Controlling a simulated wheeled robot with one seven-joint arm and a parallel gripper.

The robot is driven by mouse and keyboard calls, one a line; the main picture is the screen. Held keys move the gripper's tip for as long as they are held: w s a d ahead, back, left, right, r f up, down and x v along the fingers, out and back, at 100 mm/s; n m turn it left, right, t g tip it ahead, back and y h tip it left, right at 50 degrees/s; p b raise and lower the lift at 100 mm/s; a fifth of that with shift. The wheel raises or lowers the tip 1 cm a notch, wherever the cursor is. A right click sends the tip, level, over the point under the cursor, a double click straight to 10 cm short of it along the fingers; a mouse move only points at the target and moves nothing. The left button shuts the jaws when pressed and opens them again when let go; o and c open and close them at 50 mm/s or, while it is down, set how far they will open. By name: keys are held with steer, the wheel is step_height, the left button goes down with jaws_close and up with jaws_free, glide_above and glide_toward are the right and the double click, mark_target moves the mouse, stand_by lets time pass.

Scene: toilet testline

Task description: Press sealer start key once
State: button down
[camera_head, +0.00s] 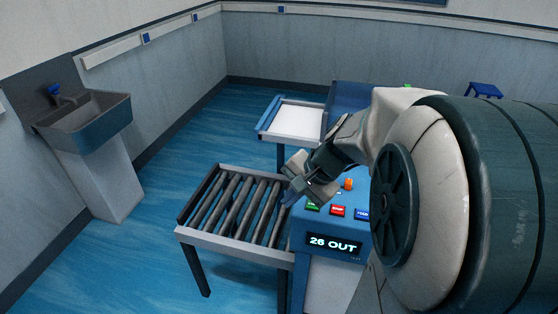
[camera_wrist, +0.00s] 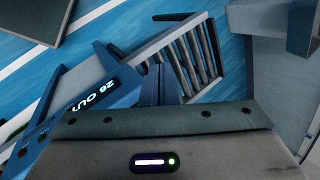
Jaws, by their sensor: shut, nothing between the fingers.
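The sealer's blue control panel (camera_head: 333,226) has a lit display (camera_head: 334,245) reading "26 OUT". A green key (camera_head: 312,207), a red key (camera_head: 337,211) and a blue key (camera_head: 362,214) sit in a row above the display. Their labels are too small to read surely, so I cannot tell which says start. My gripper (camera_head: 291,196) is shut and empty, near the panel's left edge beside the green key; I cannot tell whether it touches anything. In the wrist view, my gripper's fingers (camera_wrist: 159,82) point toward the roller side, with the display (camera_wrist: 96,95) to their left.
A roller conveyor (camera_head: 187,232) adjoins the panel on the left. An orange knob (camera_head: 348,184) rises from the panel behind the keys. A table with a white top (camera_head: 297,122) stands behind, and a sink (camera_head: 88,122) is on the left wall. The blue floor between is clear.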

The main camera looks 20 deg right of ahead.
steer(key=w+d+f+m+t+y+p, duration=0.1)
steer(key=w+d+m+t, duration=0.2)
steer(key=w+d+m, duration=0.4)
steer(key=d+m, duration=0.1)
steer(key=d, duration=0.3)
steer(key=shift+w+f+m+t, duration=0.3)
steer(key=shift+m+t, duration=0.1)
steer(key=shift+f, duration=0.15)
steer(key=b, duration=0.6)
glide_above(313, 205)
steer(key=f, duration=0.5)
steer(key=d+f, duration=0.1)
steer(key=f, duration=0.1)
steer(key=shift+s+f, duration=0.25)
steer(key=shift+f, duration=0.1)
steer(key=shift+f+b, duration=0.45)
steer(key=shift+b, duration=0.15)
steer(key=shift+f+b, duration=0.4)
steer(key=shift+b, duration=0.15)
